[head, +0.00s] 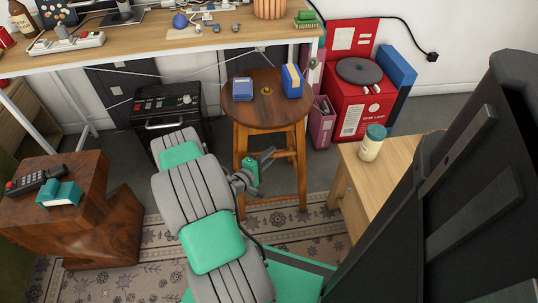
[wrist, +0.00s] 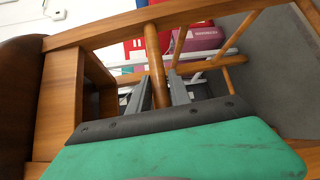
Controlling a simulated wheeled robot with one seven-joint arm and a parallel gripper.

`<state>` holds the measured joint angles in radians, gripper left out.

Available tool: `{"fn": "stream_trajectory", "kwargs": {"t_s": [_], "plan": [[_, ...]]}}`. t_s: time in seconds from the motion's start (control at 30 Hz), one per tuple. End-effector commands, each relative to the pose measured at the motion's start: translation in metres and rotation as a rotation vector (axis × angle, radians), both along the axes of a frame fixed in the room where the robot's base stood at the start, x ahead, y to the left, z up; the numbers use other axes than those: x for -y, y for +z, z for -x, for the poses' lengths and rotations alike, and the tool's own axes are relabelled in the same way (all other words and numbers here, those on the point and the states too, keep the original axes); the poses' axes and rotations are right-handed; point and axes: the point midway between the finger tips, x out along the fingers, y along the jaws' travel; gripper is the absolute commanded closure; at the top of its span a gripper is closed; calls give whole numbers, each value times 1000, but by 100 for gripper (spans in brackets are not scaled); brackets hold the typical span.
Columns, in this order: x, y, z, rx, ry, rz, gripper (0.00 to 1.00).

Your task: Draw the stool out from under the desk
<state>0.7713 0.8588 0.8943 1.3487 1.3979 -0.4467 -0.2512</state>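The wooden stool (head: 267,112) stands upright at the front edge of the desk (head: 215,43); its round seat overlaps the desk edge in the picture. A small blue box (head: 243,89), a blue and cream box (head: 292,81) and a small amber item (head: 266,91) rest on the seat. My gripper (head: 267,158) is below the seat, at the front of the stool between its legs. In the wrist view, my gripper (wrist: 160,92) has its fingers apart, with a round wooden stool rung (wrist: 155,55) between them. Contact with the rung is unclear.
A wooden side table (head: 368,165) with a jar (head: 373,143) stands close on the right. A black cabinet (head: 168,118) is left of the stool. A red case (head: 357,100) and purple binder (head: 321,122) stand behind right. A patterned rug (head: 120,285) covers the front floor.

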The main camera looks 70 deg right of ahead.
Motion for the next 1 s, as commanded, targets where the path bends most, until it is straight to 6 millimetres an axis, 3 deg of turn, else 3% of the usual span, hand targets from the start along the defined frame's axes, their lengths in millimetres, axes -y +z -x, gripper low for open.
{"fn": "stream_trajectory", "kwargs": {"t_s": [0.2,0.47,0.8,1.0], "plan": [[0,0,-1,0,2,0,59],[-2,1,-3,0,4,-1,59],[-60,11,-22,-1,9,-2,59],[-74,11,-25,0,3,-1,59]]}}
